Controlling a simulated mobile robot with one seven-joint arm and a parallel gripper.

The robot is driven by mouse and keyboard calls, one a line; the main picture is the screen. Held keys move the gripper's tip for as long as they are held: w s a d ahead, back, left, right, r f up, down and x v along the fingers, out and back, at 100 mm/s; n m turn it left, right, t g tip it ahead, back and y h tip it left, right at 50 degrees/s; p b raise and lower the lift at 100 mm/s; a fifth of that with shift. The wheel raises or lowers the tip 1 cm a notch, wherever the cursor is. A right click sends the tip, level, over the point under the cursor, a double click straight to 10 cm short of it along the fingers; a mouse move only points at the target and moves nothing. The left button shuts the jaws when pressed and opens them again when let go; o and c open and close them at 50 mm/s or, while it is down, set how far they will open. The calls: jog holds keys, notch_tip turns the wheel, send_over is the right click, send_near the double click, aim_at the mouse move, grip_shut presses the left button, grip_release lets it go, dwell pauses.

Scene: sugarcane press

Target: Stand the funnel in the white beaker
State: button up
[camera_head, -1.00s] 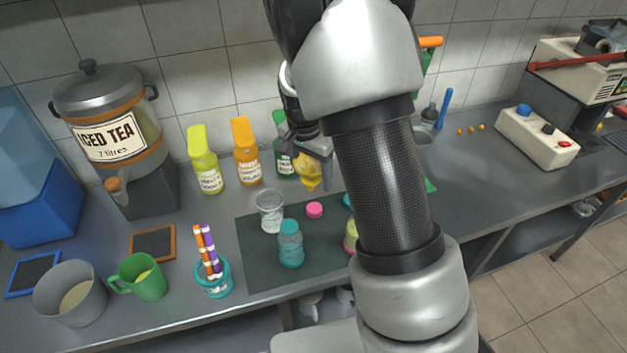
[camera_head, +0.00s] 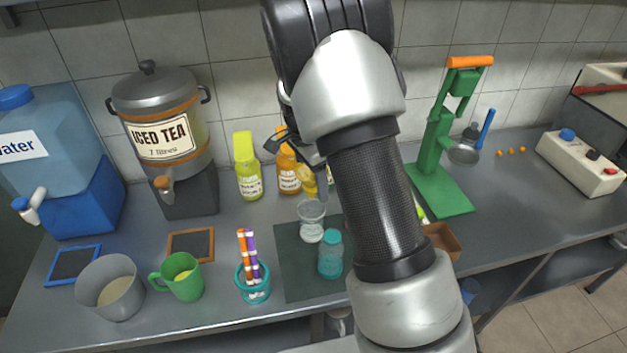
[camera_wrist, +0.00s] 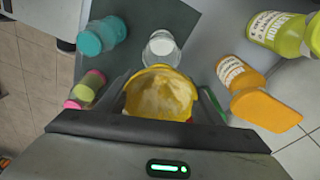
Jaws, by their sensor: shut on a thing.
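My gripper (camera_head: 306,168) is shut on a yellow funnel (camera_head: 308,182), held above the counter in front of the bottles. In the wrist view, the funnel (camera_wrist: 160,94) sits between the fingers (camera_wrist: 162,108) with its wide mouth facing the camera; its spout is hidden. A small clear vessel with whitish contents (camera_head: 311,222) stands on the dark mat below the gripper; it also shows just beyond the funnel in the wrist view (camera_wrist: 160,46). A larger pale grey-white beaker (camera_head: 110,287) with cream-coloured contents stands at the front left, well away from the gripper.
A teal-capped jar (camera_head: 331,256) stands beside the clear vessel. A green mug (camera_head: 178,277) and a teal pen holder (camera_head: 254,287) stand between the pale beaker and the mat (camera_head: 295,285). Yellow-green (camera_head: 247,168) and orange (camera_head: 287,172) bottles stand behind. A green press (camera_head: 437,150) is at right.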

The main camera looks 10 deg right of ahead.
jog(key=shift+f+b, duration=3.1)
jog(key=shift+f, duration=1.85)
jog(key=shift+f, duration=0.1)
jog(key=o, duration=1.6)
jog(key=shift+c, duration=0.2)
jog(key=shift+r+p, duration=2.25)
jog(key=shift+r, duration=1.3)
